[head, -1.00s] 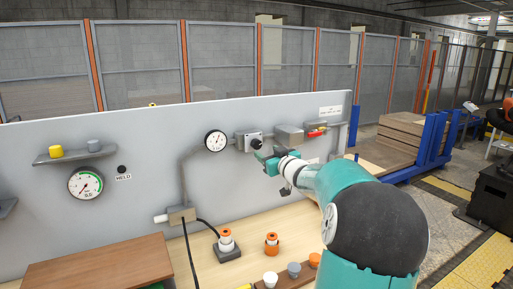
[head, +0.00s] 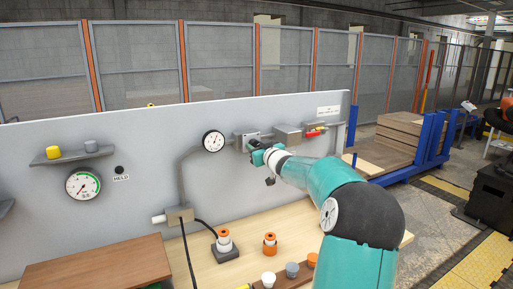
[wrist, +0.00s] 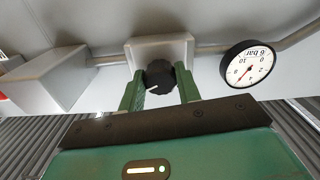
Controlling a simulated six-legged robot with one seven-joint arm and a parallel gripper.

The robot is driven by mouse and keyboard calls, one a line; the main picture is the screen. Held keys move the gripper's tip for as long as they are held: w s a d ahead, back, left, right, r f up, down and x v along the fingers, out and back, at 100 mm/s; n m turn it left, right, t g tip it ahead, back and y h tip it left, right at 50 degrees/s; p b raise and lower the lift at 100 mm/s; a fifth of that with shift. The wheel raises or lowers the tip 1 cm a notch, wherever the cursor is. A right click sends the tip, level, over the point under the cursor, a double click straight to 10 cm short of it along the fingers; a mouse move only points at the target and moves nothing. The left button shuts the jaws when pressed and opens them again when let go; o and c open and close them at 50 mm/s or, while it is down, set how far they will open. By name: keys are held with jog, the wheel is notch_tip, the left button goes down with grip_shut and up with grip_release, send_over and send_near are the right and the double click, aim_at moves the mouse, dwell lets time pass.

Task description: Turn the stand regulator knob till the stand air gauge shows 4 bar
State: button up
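The stand regulator knob (wrist: 159,76) is black with a white mark and sits on a grey box (wrist: 160,46) on the panel. In the wrist view my gripper's (wrist: 160,82) green fingers stand on both sides of it, apart from each other; I cannot tell whether they touch it. In the head view my gripper (head: 254,149) covers most of the knob. The stand air gauge (wrist: 247,64), a round white dial with a black rim, is right of the knob and upside down in the wrist view. Its red needle points down-left; the exact reading is too small. The gauge also shows in the head view (head: 213,141).
A grey box (head: 287,136) and a red handle (head: 315,133) are on the panel right of the knob. A larger gauge (head: 83,185) and a shelf with a yellow cap (head: 54,152) are far left.

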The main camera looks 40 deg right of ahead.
jog(key=shift+n, duration=0.3)
jog(key=n, duration=1.2)
jog(key=shift+r+n, duration=0.1)
jog(key=shift+n, duration=0.2)
dwell(0.4)
jog(key=o, duration=0.9)
jog(key=shift+s, duration=0.1)
jog(key=shift+o, duration=0.2)
jog(key=v, duration=1.3)
jog(key=shift+s, duration=0.3)
